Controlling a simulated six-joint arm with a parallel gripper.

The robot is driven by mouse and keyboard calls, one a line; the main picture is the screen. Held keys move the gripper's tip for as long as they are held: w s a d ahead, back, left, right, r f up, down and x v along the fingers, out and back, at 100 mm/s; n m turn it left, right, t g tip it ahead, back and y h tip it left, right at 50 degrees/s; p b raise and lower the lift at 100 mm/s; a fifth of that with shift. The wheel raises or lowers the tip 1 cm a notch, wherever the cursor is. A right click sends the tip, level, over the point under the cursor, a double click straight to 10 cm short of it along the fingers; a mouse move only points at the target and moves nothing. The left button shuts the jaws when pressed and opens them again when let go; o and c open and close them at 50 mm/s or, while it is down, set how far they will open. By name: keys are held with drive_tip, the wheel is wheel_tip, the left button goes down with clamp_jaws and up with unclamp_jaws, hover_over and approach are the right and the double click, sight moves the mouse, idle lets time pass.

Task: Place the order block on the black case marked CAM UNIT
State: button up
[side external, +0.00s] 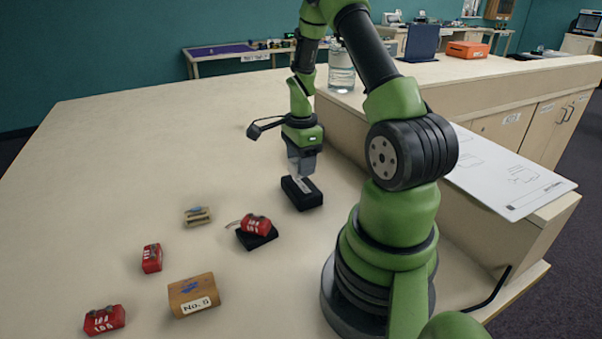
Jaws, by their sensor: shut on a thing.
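My gripper (303,172) points down at the middle of the table, right above a black case (307,201) with a pale label on top. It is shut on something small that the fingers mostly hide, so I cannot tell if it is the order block. I cannot tell whether it touches the case. The label is too small to read, so I cannot confirm that it says CAM UNIT. A second dark, flat piece (268,239) lies to the lower left, with a red block (256,224) resting on it.
A wooden block marked like "No. 5" (194,294), two more red blocks (152,258) (104,320) and a small tan piece (198,216) lie to the left. A raised counter (446,79) with a clear container (341,70) borders the right. The far left table is clear.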

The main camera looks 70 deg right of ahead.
drive_tip(key=shift+f, duration=1.55)
drive_tip(key=shift+f, duration=0.1)
drive_tip(key=o, duration=0.9)
drive_tip(key=shift+o, duration=0.2)
